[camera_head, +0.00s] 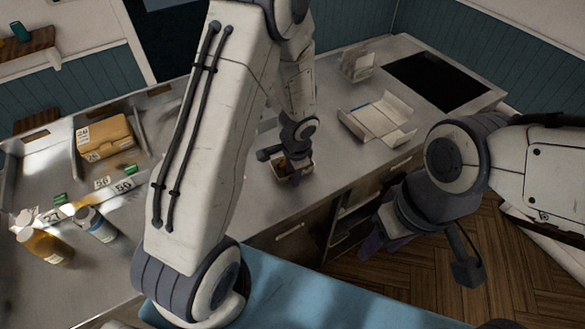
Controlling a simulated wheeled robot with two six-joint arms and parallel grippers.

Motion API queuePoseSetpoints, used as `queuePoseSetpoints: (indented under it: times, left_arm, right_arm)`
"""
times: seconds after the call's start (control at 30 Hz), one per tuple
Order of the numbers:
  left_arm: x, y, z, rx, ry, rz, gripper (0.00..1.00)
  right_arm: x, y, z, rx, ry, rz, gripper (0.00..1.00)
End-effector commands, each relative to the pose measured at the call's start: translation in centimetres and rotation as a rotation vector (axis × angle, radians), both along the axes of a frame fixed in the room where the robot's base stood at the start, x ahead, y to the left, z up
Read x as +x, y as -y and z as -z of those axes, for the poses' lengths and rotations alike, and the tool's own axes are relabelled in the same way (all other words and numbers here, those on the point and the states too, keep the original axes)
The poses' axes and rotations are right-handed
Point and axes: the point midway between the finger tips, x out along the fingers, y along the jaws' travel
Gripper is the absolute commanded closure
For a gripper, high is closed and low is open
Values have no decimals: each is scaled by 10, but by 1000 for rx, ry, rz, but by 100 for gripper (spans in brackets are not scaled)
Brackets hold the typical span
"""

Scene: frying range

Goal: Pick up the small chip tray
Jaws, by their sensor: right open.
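A small pale tray (305,173) with something brown in it is on the grey metal counter near its front edge. It is probably the small chip tray. My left gripper (285,160) is right at this tray, and its dark fingers hide part of it. I cannot tell whether the fingers are open or shut on it, or whether the tray is lifted. My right gripper (420,256) is open and empty, over the wooden floor in front of the counter, away from the tray.
An open white carton (372,119) lies right of the tray. A smaller pale holder (357,66) and a black panel (437,82) are behind it. Below the counter is an open recess.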

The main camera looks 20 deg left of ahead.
Motion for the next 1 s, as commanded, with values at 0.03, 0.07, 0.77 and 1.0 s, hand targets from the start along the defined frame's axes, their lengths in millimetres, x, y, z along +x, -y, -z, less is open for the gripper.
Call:
queuePoseSetpoints:
  times: [0.03,0.07,0.77,1.0]
  left_arm:
    - [0,0,0,0,0,0,61]
    - [0,0,-1,0,0,0,61]
    - [0,0,-1,1,1,1,100]
    - [0,0,-1,1,1,1,100]
  right_arm:
    - [0,0,0,0,0,0,50]
    - [0,0,0,0,0,0,50]
    - [0,0,0,0,0,0,50]
    - [0,0,-1,0,0,0,50]
